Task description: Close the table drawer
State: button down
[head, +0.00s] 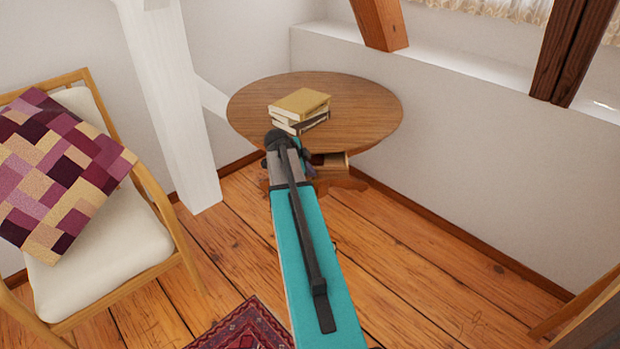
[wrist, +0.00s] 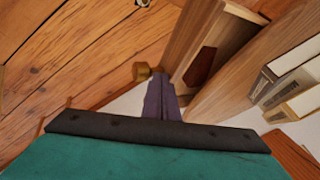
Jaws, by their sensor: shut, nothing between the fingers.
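The round wooden table (head: 370,115) stands in the corner in the head view. Its drawer (head: 334,160) shows below the tabletop, partly hidden by my arm. In the wrist view the drawer (wrist: 190,40) is pulled out, with its inside visible and a dark red item (wrist: 200,66) in it. A brass-coloured knob (wrist: 141,72) sits on the drawer's front. My gripper (wrist: 157,82) is shut and empty, its purple fingertips close beside the knob and the drawer front. I cannot tell whether they touch. In the head view my arm mostly hides the gripper.
Several stacked books (head: 300,108) lie on the tabletop. A chair (head: 100,235) with a patchwork cushion (head: 60,170) stands at left. A white post (head: 170,100) rises behind. A red rug (head: 245,328) lies in front. The wooden floor right of my arm is mostly clear.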

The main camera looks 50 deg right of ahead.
jog(key=shift+w+d+b, duration=0.6)
jog(key=shift+w+d, duration=1.4)
jog(key=shift+d, duration=0.25)
jog(key=p+v, duration=0.2)
jog(key=v, duration=0.8)
jog(key=shift+p, duration=0.35)
jog(key=shift+a+f, duration=0.1)
